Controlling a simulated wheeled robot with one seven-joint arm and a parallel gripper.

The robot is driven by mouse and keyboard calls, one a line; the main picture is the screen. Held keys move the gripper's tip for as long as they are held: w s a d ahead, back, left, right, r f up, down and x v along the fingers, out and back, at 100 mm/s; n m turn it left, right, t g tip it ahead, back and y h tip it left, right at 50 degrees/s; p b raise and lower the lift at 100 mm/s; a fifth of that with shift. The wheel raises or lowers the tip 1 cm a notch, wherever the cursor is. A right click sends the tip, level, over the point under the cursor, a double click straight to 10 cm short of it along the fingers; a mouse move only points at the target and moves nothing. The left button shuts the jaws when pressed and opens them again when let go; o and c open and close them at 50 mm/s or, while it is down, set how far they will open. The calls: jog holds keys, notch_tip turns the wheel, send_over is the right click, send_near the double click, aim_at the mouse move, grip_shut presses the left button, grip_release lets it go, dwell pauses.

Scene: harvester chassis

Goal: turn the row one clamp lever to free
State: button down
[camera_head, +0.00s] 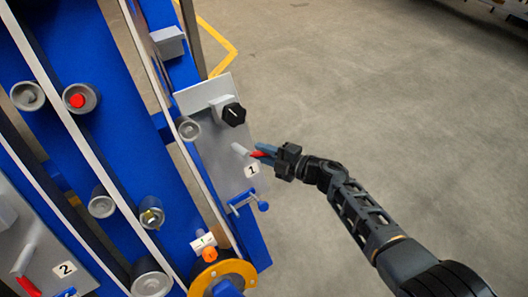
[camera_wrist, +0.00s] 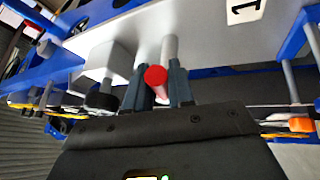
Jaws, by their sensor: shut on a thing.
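The row one clamp lever (camera_head: 258,154) has a red grip on a pale stem, on the grey plate (camera_head: 217,160) marked "1". In the wrist view the red lever end (camera_wrist: 156,76) sits between my two fingers, beside a pale post (camera_wrist: 169,48). My gripper (camera_head: 266,151) comes in from the right and is shut on the red grip; it also shows in the wrist view (camera_wrist: 157,88). The fingers cover part of the grip in the head view. I cannot tell from these frames which lever setting is free.
A black knob (camera_head: 234,114) stands above the lever on the same plate. A blue handle (camera_head: 249,201) sits just below the "1" label. An orange-yellow flange (camera_head: 243,268) is lower down. A second red lever (camera_head: 28,285) lies far left by label "2". Open floor lies to the right.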

jog(key=c, duration=1.1)
grip_release()
jog(key=shift+o, duration=0.2)
jog(key=p+v, duration=0.3)
jog(key=v, duration=0.4)
jog(key=shift+s+d, duration=0.2)
jog(key=shift+d, duration=0.1)
jog(key=shift+r, duration=0.1)
